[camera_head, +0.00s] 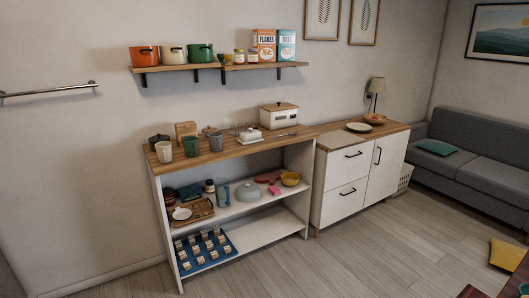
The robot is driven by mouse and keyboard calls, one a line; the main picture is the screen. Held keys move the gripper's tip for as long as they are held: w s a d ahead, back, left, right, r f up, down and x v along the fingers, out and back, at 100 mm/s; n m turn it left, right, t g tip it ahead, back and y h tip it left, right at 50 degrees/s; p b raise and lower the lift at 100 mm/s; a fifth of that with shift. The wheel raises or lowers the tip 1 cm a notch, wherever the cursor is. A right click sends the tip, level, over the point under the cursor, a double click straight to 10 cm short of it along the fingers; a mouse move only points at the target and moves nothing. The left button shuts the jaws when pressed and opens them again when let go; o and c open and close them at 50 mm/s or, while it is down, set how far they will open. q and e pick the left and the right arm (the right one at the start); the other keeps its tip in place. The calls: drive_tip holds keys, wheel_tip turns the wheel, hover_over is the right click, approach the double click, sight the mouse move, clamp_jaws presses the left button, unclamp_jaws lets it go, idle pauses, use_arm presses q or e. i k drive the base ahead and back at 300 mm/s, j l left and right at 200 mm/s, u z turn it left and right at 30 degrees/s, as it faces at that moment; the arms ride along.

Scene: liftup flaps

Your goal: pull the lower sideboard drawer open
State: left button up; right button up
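The white sideboard (362,183) with a wooden top stands against the wall right of centre. Its left side has two stacked drawers. The lower drawer (345,202) has a dark bar handle (348,192) and looks shut. The upper drawer (350,159) has a similar handle (353,155) and also looks shut. To their right is a cupboard door (385,166) with an upright dark handle. Neither of my grippers shows in the head view.
An open white shelf unit (300,205) with crockery stands just left of the sideboard. A basket (405,177) and grey sofa (470,160) are to its right. The floor (380,250) before the drawers is clear. A yellow cushion-like item (507,255) lies at lower right.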

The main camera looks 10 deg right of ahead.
sight(337, 203)
drive_tip(key=i+z, duration=0.25)
drive_tip(key=i, duration=0.35)
drive_tip(key=i+j+z, duration=0.1)
drive_tip(key=i+z, duration=0.15)
drive_tip(key=i, duration=0.35)
drive_tip(key=i+j+z, duration=0.25)
drive_tip(key=i, duration=0.35)
drive_tip(key=i+l+z, duration=0.2)
drive_tip(key=i+z, duration=0.25)
drive_tip(key=i, duration=0.2)
drive_tip(key=i+z, duration=0.45)
drive_tip(key=i, duration=0.15)
drive_tip(key=i+j+z, duration=0.3)
drive_tip(key=i+z, duration=0.15)
drive_tip(key=i, duration=0.15)
